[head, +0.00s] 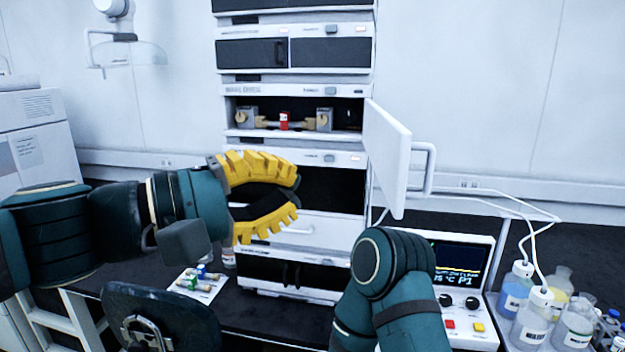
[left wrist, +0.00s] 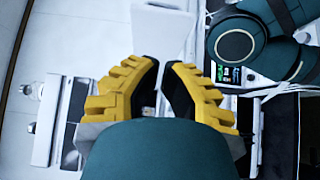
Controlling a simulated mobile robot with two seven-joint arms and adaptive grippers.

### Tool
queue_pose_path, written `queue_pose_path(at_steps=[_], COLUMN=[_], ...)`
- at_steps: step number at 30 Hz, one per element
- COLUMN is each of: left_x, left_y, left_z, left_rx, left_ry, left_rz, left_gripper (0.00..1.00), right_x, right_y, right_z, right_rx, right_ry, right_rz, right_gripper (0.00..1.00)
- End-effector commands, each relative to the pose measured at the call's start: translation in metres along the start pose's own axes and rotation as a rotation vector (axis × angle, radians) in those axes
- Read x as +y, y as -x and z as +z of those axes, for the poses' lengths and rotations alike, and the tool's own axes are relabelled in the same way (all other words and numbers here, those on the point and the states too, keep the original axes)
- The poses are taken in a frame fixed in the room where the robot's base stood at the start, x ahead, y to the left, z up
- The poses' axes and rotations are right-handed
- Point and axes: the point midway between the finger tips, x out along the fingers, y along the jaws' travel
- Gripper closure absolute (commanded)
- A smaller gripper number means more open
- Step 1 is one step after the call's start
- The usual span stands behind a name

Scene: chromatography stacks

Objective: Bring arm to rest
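My left gripper (head: 296,191) has two yellow ribbed fingers with dark inner pads. It hangs in the air in front of the chromatography stack, with its fingers pointing right. In the left wrist view the gripper (left wrist: 161,66) shows a narrow gap between its fingertips and nothing held there. It is open and empty. My right arm shows only as teal links at the bottom, and its gripper is out of view. The stack (head: 243,91) has an open compartment with a red piece (head: 284,121) between two metal-and-tan fittings.
The white door (head: 387,158) of the open compartment sticks out to the right. A small display unit (head: 487,258) and several bottles (head: 531,318) stand at the right. A white rack with small vials (head: 197,281) lies on the dark bench below my left gripper. A dark chair (head: 160,312) is at the lower left.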

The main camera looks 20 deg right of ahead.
Motion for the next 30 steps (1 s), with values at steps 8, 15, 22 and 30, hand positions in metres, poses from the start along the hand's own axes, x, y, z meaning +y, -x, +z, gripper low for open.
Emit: queue_pose_path(at_steps=[8, 15, 22, 30], left_x=[-0.002, -0.074, -0.22, -0.394], left_y=[0.009, 0.014, 0.046, 0.114], left_z=[0.002, -0.041, -0.097, -0.113], left_rx=[0.0, 0.088, 0.223, 0.308], left_ry=[0.002, 0.059, 0.139, 0.169], left_rz=[-0.003, -0.154, -0.457, -0.822], left_gripper=[1.0, 1.0, 1.0, 1.0], right_x=[0.0, 0.0, 0.0, 0.0], right_y=[0.0, 0.0, 0.0, 0.0], right_z=[0.0, 0.0, 0.0, 0.0], right_rx=[0.0, 0.0, 0.0, 0.0], right_ry=[0.0, 0.0, 0.0, 0.0], right_rz=[0.0, 0.0, 0.0, 0.0], right_gripper=[1.0, 1.0, 1.0, 1.0])
